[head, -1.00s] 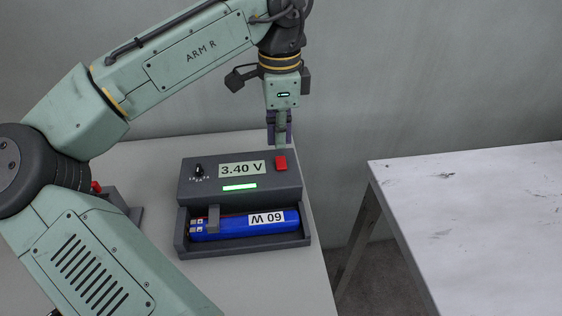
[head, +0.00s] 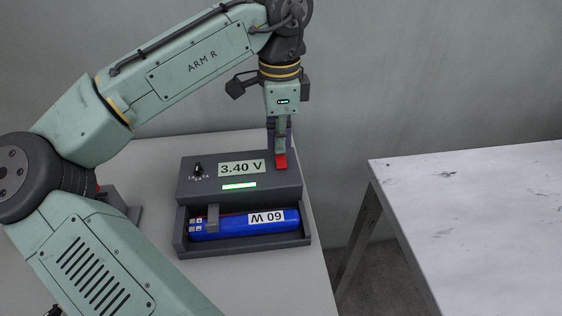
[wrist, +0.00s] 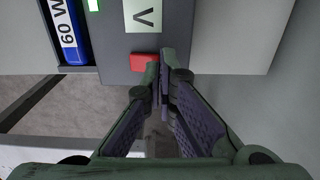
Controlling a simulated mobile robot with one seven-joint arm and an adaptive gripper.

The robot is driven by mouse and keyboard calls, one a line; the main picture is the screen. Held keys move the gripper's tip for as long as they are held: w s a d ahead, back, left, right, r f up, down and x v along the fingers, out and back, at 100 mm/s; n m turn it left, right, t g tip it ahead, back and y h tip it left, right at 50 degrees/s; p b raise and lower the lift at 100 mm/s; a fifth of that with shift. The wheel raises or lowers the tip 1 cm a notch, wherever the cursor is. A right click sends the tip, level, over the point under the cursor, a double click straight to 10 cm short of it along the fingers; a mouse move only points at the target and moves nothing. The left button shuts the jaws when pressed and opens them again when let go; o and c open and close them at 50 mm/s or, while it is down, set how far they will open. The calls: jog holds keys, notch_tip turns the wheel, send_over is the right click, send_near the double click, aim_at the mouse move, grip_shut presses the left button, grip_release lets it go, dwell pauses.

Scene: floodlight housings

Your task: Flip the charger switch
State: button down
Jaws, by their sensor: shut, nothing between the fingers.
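The charger (head: 240,195) is a dark grey box on the bench, with a display reading 3.40 V (head: 242,168) and a lit green bar (head: 240,186). Its red switch (head: 281,163) is at the right of the top panel; it also shows in the wrist view (wrist: 144,62). A blue battery (head: 235,225) marked 60 W lies in the front tray. My gripper (head: 281,150) is shut and empty, pointing down at the switch's back edge. In the wrist view, the fingertips (wrist: 160,62) are beside the switch and overlap its edge; I cannot tell whether they touch it.
A black knob (head: 198,169) is at the left of the charger's panel. Another dark object (head: 118,200) with a red part is partly hidden behind my arm. A separate white table (head: 470,220) stands to the right, across a gap. A grey wall is close behind.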

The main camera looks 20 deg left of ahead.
aim_at(280, 156)
jog(key=shift+f, duration=0.7)
notch_tip(280, 156, up, 7)
jog(key=p, duration=0.7)
jog(key=shift+r, duration=0.1)
